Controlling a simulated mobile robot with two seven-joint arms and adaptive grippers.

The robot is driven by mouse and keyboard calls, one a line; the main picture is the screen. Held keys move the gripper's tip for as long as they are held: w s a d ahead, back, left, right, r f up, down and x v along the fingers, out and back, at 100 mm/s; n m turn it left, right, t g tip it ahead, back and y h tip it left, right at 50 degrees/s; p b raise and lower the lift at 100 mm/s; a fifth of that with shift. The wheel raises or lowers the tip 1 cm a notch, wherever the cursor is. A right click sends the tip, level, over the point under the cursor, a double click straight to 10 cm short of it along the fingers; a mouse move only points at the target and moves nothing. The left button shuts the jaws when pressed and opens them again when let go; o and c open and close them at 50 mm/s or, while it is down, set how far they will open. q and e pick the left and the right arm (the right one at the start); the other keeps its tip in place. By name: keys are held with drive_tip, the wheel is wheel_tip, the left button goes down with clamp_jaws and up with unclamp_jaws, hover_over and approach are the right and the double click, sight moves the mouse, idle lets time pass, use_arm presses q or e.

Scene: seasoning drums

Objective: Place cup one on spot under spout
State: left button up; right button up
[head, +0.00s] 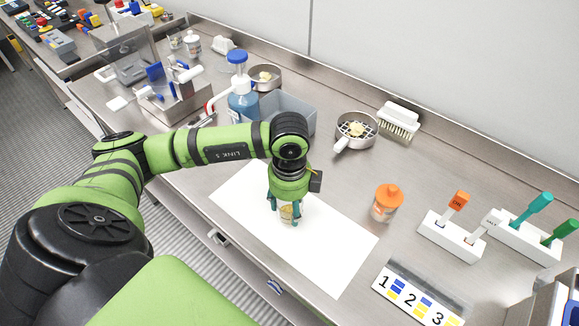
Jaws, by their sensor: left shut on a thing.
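My left gripper (286,218) points down over the white sheet (330,254) in the middle of the counter. Its teal fingers are shut on a small cup (287,214) with yellowish contents. The fingers hide much of the cup, and I cannot read a number on it or tell whether it touches the sheet. A metal device (178,108) with a blue part and white cylinders stands at the back left, away from the gripper. I cannot make out a spout or a marked spot there. My right gripper is not in view.
A grey bin (296,112) and a blue pump bottle (241,103) stand behind my arm. An orange-lidded jar (386,203), a strainer (356,128), a brush (399,121) and a numbered rack (416,299) are to the right. The sheet's right part is clear.

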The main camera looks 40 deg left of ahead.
use_arm(q)
drive_tip(key=shift+r, duration=0.1)
drive_tip(key=shift+r+b, duration=0.35)
drive_tip(key=shift+r, duration=0.25)
wheel_tip(320, 180, up, 3)
drive_tip(key=shift+w+d+f+b, duration=0.1)
drive_tip(key=shift+b, duration=0.4)
drive_tip(key=d+r, duration=0.6)
drive_tip(key=d, duration=0.5)
drive_tip(key=shift+d+r+b, duration=0.25)
drive_tip(key=shift+r+b, duration=0.15)
drive_tip(key=shift+b, duration=0.05)
